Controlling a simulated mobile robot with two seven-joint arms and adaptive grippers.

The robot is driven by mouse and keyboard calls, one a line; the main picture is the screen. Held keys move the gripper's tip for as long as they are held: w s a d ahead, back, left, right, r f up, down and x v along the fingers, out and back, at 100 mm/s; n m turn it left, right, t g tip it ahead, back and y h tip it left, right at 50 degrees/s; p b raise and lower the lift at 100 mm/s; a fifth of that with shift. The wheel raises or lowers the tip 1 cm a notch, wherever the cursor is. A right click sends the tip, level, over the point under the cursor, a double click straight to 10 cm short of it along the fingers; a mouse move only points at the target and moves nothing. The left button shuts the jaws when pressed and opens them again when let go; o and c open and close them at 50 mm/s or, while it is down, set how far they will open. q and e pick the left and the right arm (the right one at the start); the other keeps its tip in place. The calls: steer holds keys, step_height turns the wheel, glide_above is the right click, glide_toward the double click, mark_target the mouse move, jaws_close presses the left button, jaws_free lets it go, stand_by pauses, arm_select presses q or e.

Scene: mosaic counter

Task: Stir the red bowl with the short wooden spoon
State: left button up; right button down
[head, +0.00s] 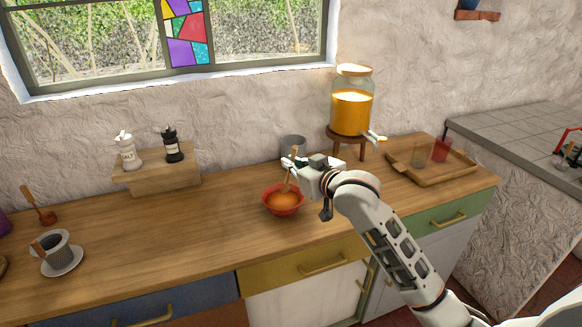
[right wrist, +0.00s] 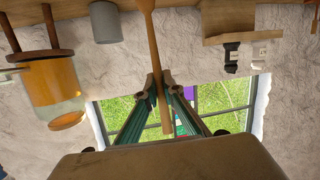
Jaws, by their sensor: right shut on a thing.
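The red bowl (head: 271,207) stands near the front edge of the wooden counter and holds an orange-brown content. My right gripper (head: 291,163) is above the bowl, shut on the short wooden spoon (head: 288,182). The spoon is nearly upright, its lower end down inside the bowl; its tip is hidden in the content. In the right wrist view the fingertips (right wrist: 157,82) pinch the spoon's handle (right wrist: 151,45), and the bowl is out of frame. My left gripper is not in view.
A grey cup (head: 293,143) stands just behind the bowl. A glass drink dispenser (head: 352,108) on a wooden stand and a wooden tray (head: 420,172) with glasses are to the right. A cup with a wooden stick (head: 54,246) is far left.

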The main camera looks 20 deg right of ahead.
steer(key=shift+r, duration=2.05)
